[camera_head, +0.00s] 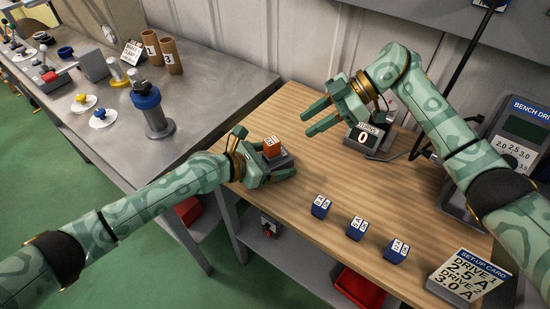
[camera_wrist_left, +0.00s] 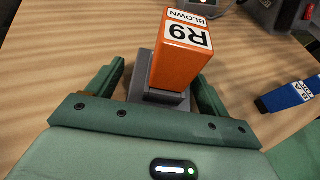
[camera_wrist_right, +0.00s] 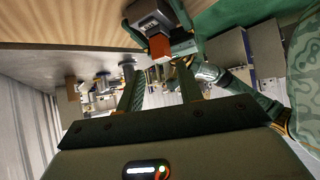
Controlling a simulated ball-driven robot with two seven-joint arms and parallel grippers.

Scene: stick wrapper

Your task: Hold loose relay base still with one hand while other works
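The loose relay base (camera_head: 283,161) is a small dark grey block near the left edge of the wooden bench. An orange relay (camera_head: 272,147) stands in it; in the left wrist view the relay (camera_wrist_left: 181,50) reads "R9 BLOWN". My left gripper (camera_head: 276,175) is low at the base, its fingers on either side. In the left wrist view the grey base (camera_wrist_left: 160,95) sits between the spread fingers, with a small gap at the left; contact at the right is unclear. My right gripper (camera_head: 312,118) is open and empty, above the bench behind the base. Blue relays (camera_head: 320,207) (camera_head: 357,228) (camera_head: 396,251) stand in a row.
A display (camera_head: 363,137) reading 0 stands behind my right gripper. A set-up card (camera_head: 468,275) reads drive 1 2.5 A, drive 2 3.0 A. A bench drive unit (camera_head: 518,130) stands at the right. A metal table (camera_head: 200,95) with other parts adjoins at the left. Mid-bench is clear.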

